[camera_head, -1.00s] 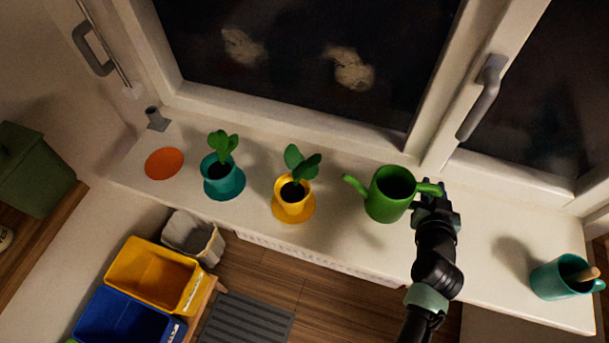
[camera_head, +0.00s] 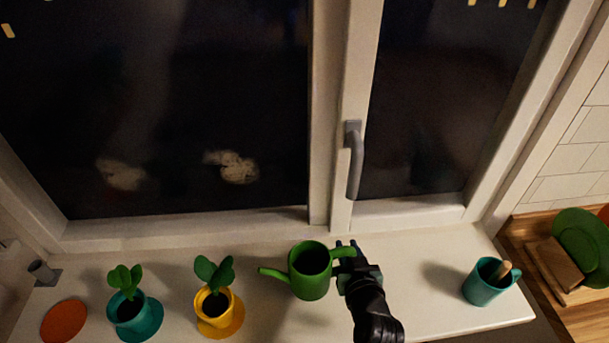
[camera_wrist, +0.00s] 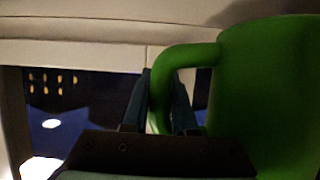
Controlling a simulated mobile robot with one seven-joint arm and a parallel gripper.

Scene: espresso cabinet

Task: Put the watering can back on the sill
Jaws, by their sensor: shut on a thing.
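The green watering can (camera_head: 310,277) is upright over the white sill (camera_head: 420,300), in the middle of the head view, with its spout to the left and its handle to the right. I cannot tell whether its base touches the sill. My gripper (camera_head: 347,250) comes from the front right and is shut on the handle. In the wrist view my gripper (camera_wrist: 160,105) has a finger on each side of the handle, and the can's green body (camera_wrist: 265,95) fills the right side. The contents of the can are too dark to tell.
A yellow pot (camera_head: 214,305) with a plant stands left of the can, then a teal pot (camera_head: 130,312) with a plant and an orange disc (camera_head: 64,322). A teal mug (camera_head: 485,283) stands at the sill's right end. A window handle (camera_head: 354,160) is behind.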

